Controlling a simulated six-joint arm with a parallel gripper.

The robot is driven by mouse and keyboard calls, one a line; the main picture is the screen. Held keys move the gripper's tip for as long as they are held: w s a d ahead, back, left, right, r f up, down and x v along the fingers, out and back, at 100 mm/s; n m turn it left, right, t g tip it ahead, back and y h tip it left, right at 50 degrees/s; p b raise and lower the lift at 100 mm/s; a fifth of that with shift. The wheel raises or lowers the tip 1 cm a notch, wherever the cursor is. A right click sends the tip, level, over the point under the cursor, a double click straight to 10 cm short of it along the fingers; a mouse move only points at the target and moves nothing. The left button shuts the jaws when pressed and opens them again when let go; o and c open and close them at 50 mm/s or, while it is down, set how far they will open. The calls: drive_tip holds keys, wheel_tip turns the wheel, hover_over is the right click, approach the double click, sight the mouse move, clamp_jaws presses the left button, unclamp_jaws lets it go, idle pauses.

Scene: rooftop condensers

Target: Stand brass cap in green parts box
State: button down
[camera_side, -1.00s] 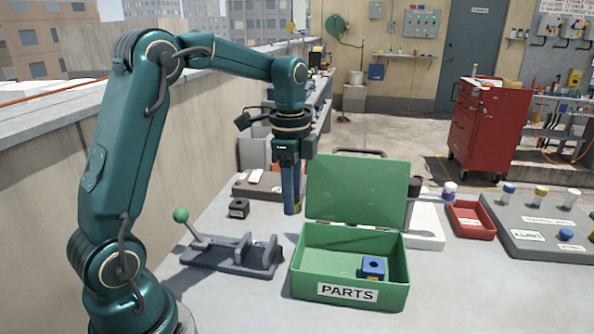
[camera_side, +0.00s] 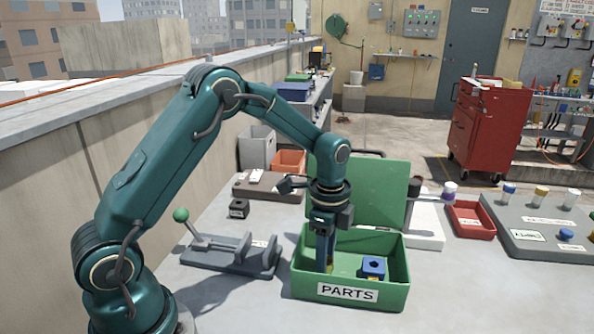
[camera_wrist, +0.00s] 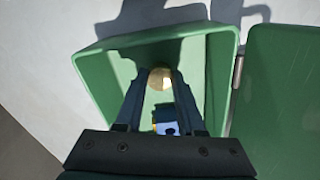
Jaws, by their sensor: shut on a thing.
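The green parts box (camera_side: 393,292) stands open on the table with its lid (camera_side: 378,185) raised at the back. My gripper (camera_side: 325,268) points down into its left part, with the fingertips inside the walls. In the wrist view the brass cap (camera_wrist: 159,77), round and tan, sits between the fingertips of my gripper (camera_wrist: 151,82), which is shut on it. The cap is hidden by the fingers in the side view. I cannot tell whether it touches the box floor.
A blue block with a hole (camera_side: 373,266) lies in the right part of the box, right of my fingers. A grey lever fixture (camera_side: 228,254) and a small black block (camera_side: 238,209) stand left of the box. A red tray (camera_side: 471,220) lies to the right.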

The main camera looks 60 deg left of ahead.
drive_tip(key=shift+f, duration=0.4)
drive_tip(key=shift+f, duration=0.1)
drive_tip(key=c, duration=0.5)
unclamp_jaws()
